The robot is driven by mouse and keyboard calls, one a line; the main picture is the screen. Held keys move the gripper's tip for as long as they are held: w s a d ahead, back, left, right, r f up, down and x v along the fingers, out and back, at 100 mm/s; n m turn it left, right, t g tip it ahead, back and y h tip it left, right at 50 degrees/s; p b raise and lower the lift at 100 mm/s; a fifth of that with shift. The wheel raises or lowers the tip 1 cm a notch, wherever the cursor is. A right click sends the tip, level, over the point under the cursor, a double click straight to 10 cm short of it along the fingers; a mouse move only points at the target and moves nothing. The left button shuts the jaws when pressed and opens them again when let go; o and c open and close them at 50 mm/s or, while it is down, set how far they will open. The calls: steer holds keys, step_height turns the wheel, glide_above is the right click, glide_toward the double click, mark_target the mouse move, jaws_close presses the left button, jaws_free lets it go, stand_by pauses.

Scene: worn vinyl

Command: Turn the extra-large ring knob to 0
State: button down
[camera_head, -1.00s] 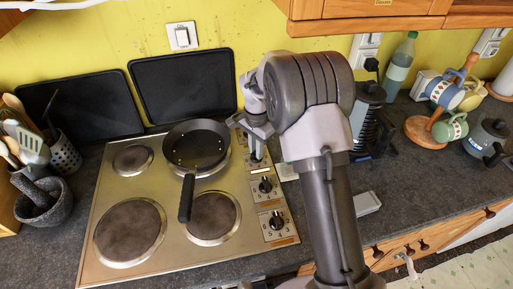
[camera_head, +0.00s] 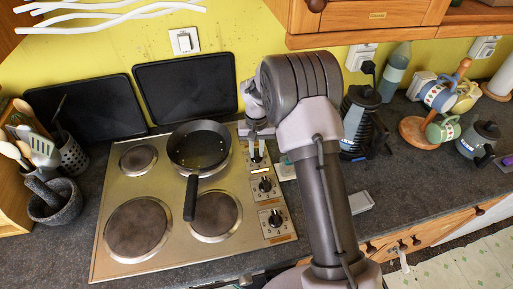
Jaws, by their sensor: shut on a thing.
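The cooktop (camera_head: 112,262) has a column of knobs along its right side. My gripper (camera_head: 256,156) is at one of the upper knobs, toward the back of that column, with its fingers pointing down and shut on it. The gripped knob is mostly hidden by the fingers and my arm, so its setting cannot be read. The marks are too small to read surely.
A frying pan (camera_head: 200,148) sits on the back right burner, its handle pointing forward. Two dark trays (camera_head: 186,88) lean on the wall. A mortar (camera_head: 55,201) and utensils stand at the left. A kettle (camera_head: 357,120) and mug tree (camera_head: 415,131) stand at the right.

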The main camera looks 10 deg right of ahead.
mark_target(257, 152)
steer(key=shift+n+p, duration=0.3)
steer(key=shift+n, duration=0.5)
steer(key=c, duration=1.4)
jaws_free()
steer(key=shift+o, duration=0.2)
step_height(257, 152, up, 18)
steer(key=p, duration=0.4)
steer(key=shift+f, duration=0.25)
